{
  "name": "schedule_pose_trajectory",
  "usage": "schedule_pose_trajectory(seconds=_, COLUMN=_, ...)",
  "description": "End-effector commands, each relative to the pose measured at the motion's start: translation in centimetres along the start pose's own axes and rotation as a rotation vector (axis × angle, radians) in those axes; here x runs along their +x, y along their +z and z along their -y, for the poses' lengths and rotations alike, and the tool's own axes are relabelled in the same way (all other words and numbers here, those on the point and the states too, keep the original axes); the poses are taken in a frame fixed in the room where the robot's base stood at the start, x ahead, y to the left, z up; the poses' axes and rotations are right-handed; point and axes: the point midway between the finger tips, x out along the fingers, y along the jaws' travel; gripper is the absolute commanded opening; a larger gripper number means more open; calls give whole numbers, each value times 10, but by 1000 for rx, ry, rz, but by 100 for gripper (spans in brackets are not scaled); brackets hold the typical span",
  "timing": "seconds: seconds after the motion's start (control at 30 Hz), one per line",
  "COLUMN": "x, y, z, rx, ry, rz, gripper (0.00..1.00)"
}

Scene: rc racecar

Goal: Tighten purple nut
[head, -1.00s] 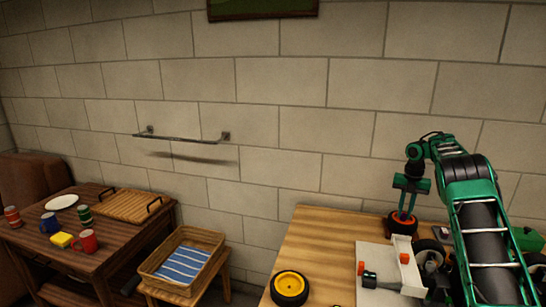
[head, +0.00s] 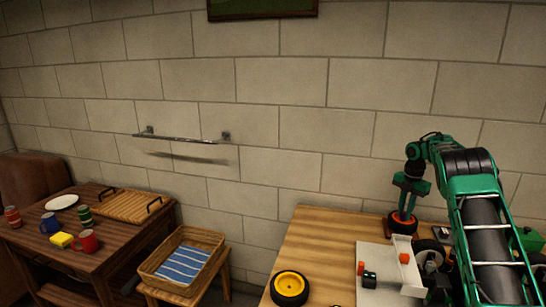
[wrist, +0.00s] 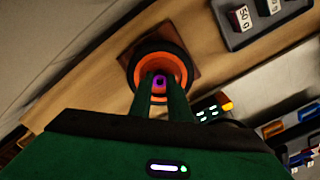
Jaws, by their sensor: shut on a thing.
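The purple nut (wrist: 159,81) shows in the wrist view at the centre of an orange-rimmed wheel (wrist: 138,68) with a black tyre. My gripper (wrist: 160,84) reaches down into the wheel's hub, its two green fingers on either side of the nut and shut on it. In the head view my gripper (head: 403,211) points down at the same wheel (head: 402,223) near the table's back edge. The nut is hidden there.
The wheel sits on a dark brown base on the wooden table (head: 322,238). A white car body (head: 390,270) is in front of it. A yellow-rimmed wheel (head: 290,288) lies at the table's left front. A grey tray (wrist: 262,22) with weights is near.

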Motion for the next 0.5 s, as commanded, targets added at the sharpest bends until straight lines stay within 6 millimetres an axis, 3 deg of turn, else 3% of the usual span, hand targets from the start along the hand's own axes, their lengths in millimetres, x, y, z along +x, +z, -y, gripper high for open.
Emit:
schedule_pose_trajectory(seconds=0.2, x=3, y=-3, z=3, rx=291, ry=-11, rz=-8, gripper=0)
schedule_pose_trajectory(seconds=0.47, x=4, y=-3, z=3, rx=323, ry=-12, rz=-8, gripper=0)
schedule_pose_trajectory(seconds=0.5, x=4, y=-3, z=3, rx=322, ry=-12, rz=-7, gripper=26)
